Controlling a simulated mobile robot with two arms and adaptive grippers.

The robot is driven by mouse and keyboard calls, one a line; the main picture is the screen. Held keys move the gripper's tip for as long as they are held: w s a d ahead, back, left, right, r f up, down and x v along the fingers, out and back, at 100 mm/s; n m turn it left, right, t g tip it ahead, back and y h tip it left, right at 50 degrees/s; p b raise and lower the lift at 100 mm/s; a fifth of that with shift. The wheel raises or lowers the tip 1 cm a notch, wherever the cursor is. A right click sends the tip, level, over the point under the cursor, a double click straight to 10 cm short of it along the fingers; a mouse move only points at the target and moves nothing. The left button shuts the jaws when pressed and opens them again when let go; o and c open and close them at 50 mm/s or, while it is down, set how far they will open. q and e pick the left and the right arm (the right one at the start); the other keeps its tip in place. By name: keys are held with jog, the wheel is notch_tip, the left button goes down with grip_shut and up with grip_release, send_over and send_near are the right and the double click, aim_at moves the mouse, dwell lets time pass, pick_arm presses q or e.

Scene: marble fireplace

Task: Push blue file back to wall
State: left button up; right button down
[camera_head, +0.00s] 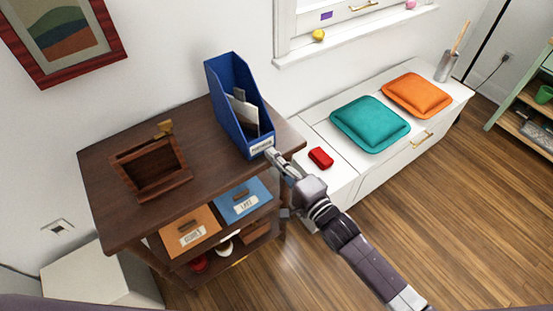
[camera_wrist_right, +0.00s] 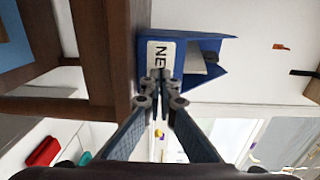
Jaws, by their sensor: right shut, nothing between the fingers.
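The blue file (camera_head: 225,100) stands upright on the dark wooden table (camera_head: 100,195), toward its back right, with papers inside and a white label on its front. My right gripper (camera_head: 270,152) is shut and empty, with its fingertips at the label end of the file. In the right wrist view the shut fingertips (camera_wrist_right: 163,75) overlap the lower part of the label on the blue file (camera_wrist_right: 198,44). Whether they touch it I cannot tell. The wall (camera_head: 160,60) is behind the table. My left gripper is not in view.
A wooden holder (camera_head: 150,172) stands on the table's left. Below are an orange drawer (camera_head: 190,228) and a blue drawer (camera_head: 243,200). A white bench at right holds a red object (camera_head: 320,157), a teal cushion (camera_head: 369,124) and an orange cushion (camera_head: 416,95).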

jog(key=b, duration=0.2)
send_near(245, 127)
jog(key=shift+x, duration=1.65)
jog(key=shift+w+a+r+b, duration=0.1)
jog(key=shift+w+a+b, duration=0.1)
jog(key=shift+w+b, duration=0.3)
jog(key=shift+w+a, duration=0.4)
jog(key=shift+w, duration=0.1)
jog(key=shift+w+a+b, duration=0.1)
jog(key=shift+w+b, duration=0.05)
jog(key=shift+b, duration=0.2)
jog(key=shift+w+a, duration=0.25)
jog(key=shift+w, duration=0.05)
jog(key=shift+w+a+b, duration=0.1)
jog(key=shift+w+b, duration=0.05)
jog(key=shift+b, duration=0.2)
jog(key=shift+w+a+b, duration=0.25)
jog(key=shift+w+b, duration=0.05)
jog(key=shift+s, duration=0.1)
